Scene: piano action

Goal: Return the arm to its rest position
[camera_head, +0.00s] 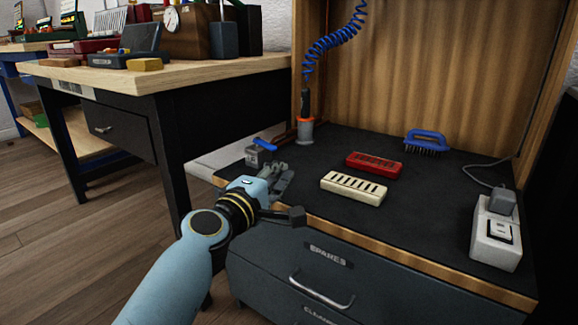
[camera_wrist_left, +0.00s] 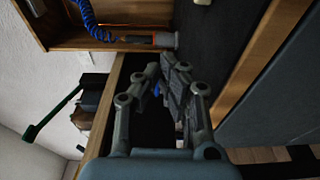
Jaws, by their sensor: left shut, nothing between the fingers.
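My left arm comes in from the lower left in the head view. Its left gripper (camera_head: 279,176) is over the left front part of the dark cabinet top, beside the small grey box with a blue lever (camera_head: 258,155). The gripper is shut and empty; its fingers (camera_wrist_left: 170,88) meet in the left wrist view, with a bit of blue behind them. My right gripper is not in view.
On the dark top (camera_head: 300,202) lie a cream slotted block (camera_head: 353,188), a red slotted block (camera_head: 374,165), a blue brush (camera_head: 427,141) and a white socket box (camera_head: 495,240). An orange-grey holder (camera_head: 305,131) stands behind. A wooden workbench (camera_head: 200,72) is at the left.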

